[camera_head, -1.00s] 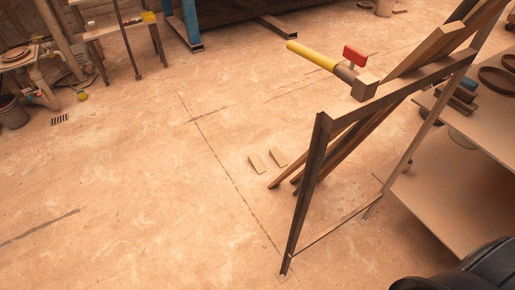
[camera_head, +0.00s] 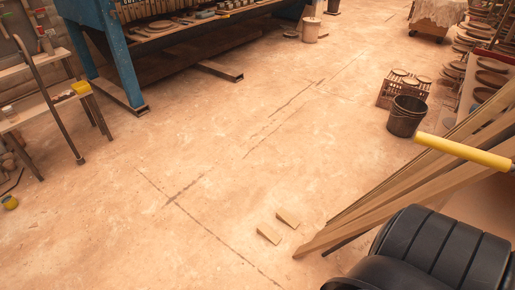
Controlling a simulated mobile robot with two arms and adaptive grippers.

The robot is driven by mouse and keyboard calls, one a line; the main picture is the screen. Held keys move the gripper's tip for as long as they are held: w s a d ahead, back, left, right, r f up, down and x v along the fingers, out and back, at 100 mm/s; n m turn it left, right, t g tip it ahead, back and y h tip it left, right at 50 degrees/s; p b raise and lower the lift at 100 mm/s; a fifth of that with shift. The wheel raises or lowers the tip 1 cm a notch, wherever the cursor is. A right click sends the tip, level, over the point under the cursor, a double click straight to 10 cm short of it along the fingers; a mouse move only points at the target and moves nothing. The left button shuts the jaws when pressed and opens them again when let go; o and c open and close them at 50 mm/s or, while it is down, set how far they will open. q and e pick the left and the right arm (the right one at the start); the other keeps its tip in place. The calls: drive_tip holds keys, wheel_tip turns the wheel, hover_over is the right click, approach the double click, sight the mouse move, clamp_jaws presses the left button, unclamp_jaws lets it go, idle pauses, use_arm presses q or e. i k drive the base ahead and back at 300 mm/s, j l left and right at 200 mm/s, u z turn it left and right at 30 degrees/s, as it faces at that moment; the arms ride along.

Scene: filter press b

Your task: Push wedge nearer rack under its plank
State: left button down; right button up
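Two small pale wooden wedges lie apart on the floor near the middle. One wedge (camera_head: 268,234) is on the left; the other wedge (camera_head: 288,218) is slightly farther back and right. Long wooden planks (camera_head: 400,205) lean up to the right, their feet on the floor just right of the wedges. Neither wedge is under a plank; floor shows between. The rack's dark frame is not visible, hidden or out of view. Neither of my grippers shows. A black rounded part of mine fills the bottom right and covers part of the planks.
A yellow handle (camera_head: 465,152) crosses the planks at right. A dark bucket (camera_head: 406,116) and a crate (camera_head: 402,91) stand behind them. A blue-framed bench (camera_head: 122,60) is at the back left, a wooden stand (camera_head: 40,105) at far left. The floor left of the wedges is clear.

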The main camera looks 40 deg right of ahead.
sight(282, 214)
drive_tip(key=i+z, duration=0.45)
drive_tip(key=i+j+z, duration=0.1)
drive_tip(key=i+z, duration=0.3)
drive_tip(key=i+j+z, duration=0.25)
drive_tip(key=z, duration=0.2)
drive_tip(key=i+j+z, duration=0.45)
drive_tip(key=k+l, duration=0.05)
drive_tip(key=l, duration=0.05)
